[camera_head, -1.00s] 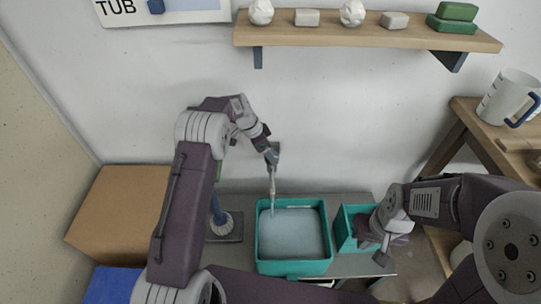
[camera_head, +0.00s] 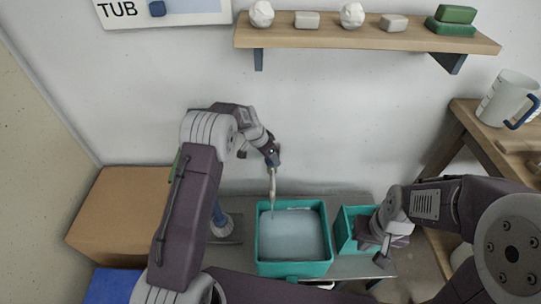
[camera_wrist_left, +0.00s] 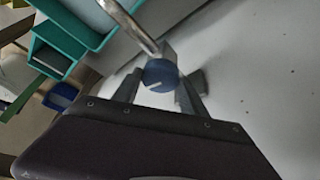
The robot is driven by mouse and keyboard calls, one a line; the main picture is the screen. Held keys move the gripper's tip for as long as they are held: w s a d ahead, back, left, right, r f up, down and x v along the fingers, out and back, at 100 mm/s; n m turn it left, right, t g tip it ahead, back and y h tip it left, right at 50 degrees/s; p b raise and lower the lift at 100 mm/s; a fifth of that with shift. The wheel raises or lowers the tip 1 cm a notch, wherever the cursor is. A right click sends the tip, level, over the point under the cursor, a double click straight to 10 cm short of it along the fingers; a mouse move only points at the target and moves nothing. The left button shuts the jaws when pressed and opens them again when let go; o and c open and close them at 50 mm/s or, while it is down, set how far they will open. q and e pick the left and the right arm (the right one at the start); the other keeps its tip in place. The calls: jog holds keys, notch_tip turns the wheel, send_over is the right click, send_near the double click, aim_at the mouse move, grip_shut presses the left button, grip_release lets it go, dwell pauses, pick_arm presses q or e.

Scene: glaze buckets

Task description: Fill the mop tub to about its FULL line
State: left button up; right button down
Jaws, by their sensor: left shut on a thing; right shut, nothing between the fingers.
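The mop tub (camera_head: 262,267) is a square teal basin below the tap in the head view. It holds pale grey-blue water (camera_head: 292,236); I cannot make out a FULL line. A silver spout (camera_head: 272,190) points down over its back left part, and I cannot tell whether water is running. My left gripper (camera_head: 272,158) is at the top of the tap. In the left wrist view its fingers are shut on the blue round knob (camera_wrist_left: 160,73), beside the silver spout (camera_wrist_left: 132,25). My right gripper (camera_head: 383,258) is shut and empty, low in front of the second teal tub.
A second teal tub (camera_head: 344,243) stands right of the first, partly hidden by my right arm. A cardboard box (camera_head: 115,215) and a brush (camera_head: 221,226) are left. A wall shelf (camera_head: 370,38) is above; a mug (camera_head: 505,98) stands at right.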

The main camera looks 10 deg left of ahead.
pick_arm(q)
jog(key=shift+r+n, duration=0.15)
jog(key=shift+n, duration=0.35)
jog(key=shift+n+y+p, duration=0.3)
jog(key=shift+n, duration=0.1)
jog(key=o, duration=1.4)
jog(key=shift+c, duration=0.2)
jog(key=shift+t, duration=0.3)
jog(key=p+v, duration=0.1)
jog(key=v, duration=0.7)
jog(key=shift+r, duration=0.4)
jog(key=shift+s+a, duration=0.1)
jog(key=shift+a, duration=0.05)
